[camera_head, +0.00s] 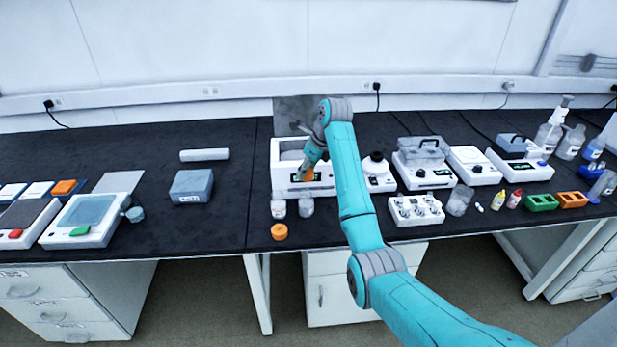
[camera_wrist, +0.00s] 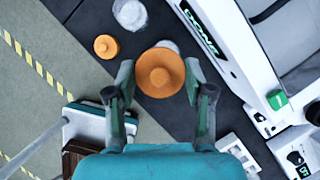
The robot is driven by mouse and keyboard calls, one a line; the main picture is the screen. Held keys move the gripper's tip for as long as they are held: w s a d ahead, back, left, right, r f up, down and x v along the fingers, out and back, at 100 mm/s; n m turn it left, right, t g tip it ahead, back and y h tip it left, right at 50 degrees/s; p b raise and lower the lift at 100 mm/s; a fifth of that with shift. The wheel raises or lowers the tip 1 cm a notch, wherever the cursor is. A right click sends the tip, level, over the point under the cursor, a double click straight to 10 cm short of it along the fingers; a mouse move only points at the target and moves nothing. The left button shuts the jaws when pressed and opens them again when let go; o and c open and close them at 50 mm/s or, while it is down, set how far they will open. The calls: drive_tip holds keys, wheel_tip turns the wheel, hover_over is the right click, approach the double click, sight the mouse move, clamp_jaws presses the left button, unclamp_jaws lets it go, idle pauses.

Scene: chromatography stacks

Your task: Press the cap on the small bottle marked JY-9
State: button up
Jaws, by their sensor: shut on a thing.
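My gripper (camera_wrist: 159,72) is shut on an orange cap (camera_wrist: 160,83), held between its two fingertips. The held cap also shows as a small orange patch in the head view (camera_head: 309,175), above the bench. Two small clear bottles stand on the bench below, a left one (camera_head: 278,207) and a right one (camera_head: 306,206). In the wrist view one bottle (camera_wrist: 168,46) is partly hidden behind the held cap, and the other (camera_wrist: 130,14) is at the top edge. I cannot read their labels, so I cannot tell which is JY-9. The held cap appears above the bottles, apart from them.
A second orange cap (camera_head: 279,232) lies near the bench's front edge. A white instrument (camera_head: 283,182) stands just behind the bottles. A white rack (camera_head: 415,211) of vials is to the right. The dark bench left of the bottles is clear up to a grey box (camera_head: 192,186).

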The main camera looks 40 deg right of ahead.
drive_tip(key=shift+w+d+f, duration=0.1)
drive_tip(key=shift+w+d, duration=0.2)
drive_tip(key=shift+w, duration=0.15)
drive_tip(key=shift+f, duration=3.15)
drive_tip(key=shift+f, duration=0.15)
drive_tip(key=o, duration=1.3)
drive_tip(key=shift+r, duration=3.5)
